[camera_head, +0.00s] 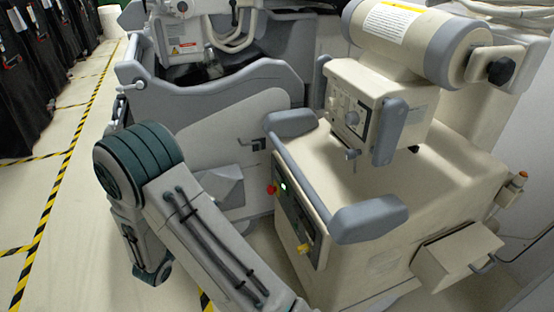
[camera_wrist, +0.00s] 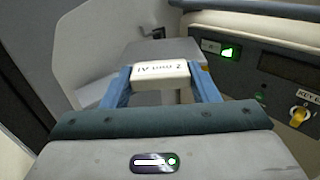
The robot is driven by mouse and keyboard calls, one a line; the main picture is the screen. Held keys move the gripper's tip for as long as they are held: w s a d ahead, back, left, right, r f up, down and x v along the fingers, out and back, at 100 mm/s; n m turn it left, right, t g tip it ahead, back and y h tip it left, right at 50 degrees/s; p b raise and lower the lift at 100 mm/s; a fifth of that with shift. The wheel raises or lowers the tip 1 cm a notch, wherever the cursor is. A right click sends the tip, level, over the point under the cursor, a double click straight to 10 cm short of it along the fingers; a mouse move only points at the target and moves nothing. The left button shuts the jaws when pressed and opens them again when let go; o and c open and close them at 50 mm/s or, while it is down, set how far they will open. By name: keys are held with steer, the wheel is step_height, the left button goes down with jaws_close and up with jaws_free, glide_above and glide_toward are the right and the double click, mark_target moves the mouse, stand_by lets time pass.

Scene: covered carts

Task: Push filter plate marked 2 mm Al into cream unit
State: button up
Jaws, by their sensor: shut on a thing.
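The filter plate (camera_wrist: 160,72) has a cream end block marked "2 mm Al", which reads upside down in the wrist view. My gripper (camera_wrist: 162,80) is shut on this block, with one blue finger on each side. The rest of the plate is hard to make out. The cream unit (camera_head: 440,185) stands at the right in the head view, with a boxy cream head (camera_head: 352,108) above its top. In the wrist view its dark control panel (camera_wrist: 275,62) is to the right of the plate, apart from it. My gripper is hidden in the head view.
A grey-and-white cart (camera_head: 215,125) stands left of the cream unit, close beside it. Open floor (camera_head: 60,215) with striped tape lies at the left.

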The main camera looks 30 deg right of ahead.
steer(key=s+d+r+m+g+h, duration=0.1)
steer(key=d+r+m+g, duration=0.2)
steer(key=d+g, duration=0.2)
steer(key=s+d+r+m+g+h, duration=0.1)
steer(key=s+d+r+m+g, duration=0.1)
steer(key=d, duration=0.8)
steer(key=s+d+r+m+g, duration=0.1)
steer(key=d+r+m+g, duration=0.4)
steer(key=d+g, duration=0.2)
steer(key=shift+s+d+r+g+h, duration=0.15)
steer(key=shift+d+r+g+h, duration=0.25)
steer(key=shift+d, duration=0.25)
steer(key=shift+a+r+p, duration=0.1)
steer(key=shift+p, duration=0.25)
steer(key=shift+p+x, duration=0.4)
steer(key=shift+x, duration=2.55)
steer(key=shift+p, duration=0.7)
steer(key=x, duration=0.8)
steer(key=shift+p, duration=0.3)
